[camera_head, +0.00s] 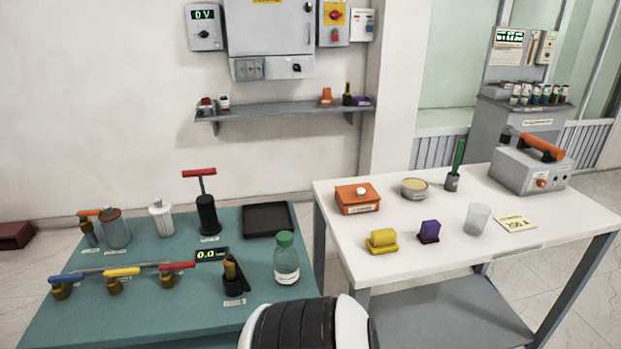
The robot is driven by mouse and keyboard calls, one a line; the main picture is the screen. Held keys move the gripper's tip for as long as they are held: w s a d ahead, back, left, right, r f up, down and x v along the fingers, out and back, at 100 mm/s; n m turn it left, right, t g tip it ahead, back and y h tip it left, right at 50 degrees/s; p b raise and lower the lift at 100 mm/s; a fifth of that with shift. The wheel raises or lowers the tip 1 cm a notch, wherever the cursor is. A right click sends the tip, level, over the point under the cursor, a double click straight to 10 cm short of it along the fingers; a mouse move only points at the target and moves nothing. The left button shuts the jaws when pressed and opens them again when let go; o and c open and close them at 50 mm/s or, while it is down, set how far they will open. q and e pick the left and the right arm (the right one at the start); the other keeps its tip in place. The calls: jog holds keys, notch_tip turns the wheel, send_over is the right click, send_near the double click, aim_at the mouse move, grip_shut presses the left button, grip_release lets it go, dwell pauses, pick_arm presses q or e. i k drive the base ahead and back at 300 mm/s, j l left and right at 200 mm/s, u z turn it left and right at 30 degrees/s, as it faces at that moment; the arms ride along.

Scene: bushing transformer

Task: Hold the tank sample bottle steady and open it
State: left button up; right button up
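A clear bottle with a green cap (286,259) stands upright on the right part of the teal table (135,331). It looks like the sample bottle, and its cap is on. Its label is too small to read. One of my arm links, black and white, shows at the bottom middle, close in front of the bottle. Neither of my grippers is in view, and nothing is seen touching the bottle.
Beside the bottle are a dark nozzle-like fitting (234,273), a black tray (267,220) and a red-handled pump (207,208). Coloured valves stand at front left. A white table (460,259) with several items is to the right, across a narrow gap.

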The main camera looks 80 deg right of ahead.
aim_at(286, 262)
jog(key=k+l+z, duration=0.1)
jog(key=z, duration=2.35)
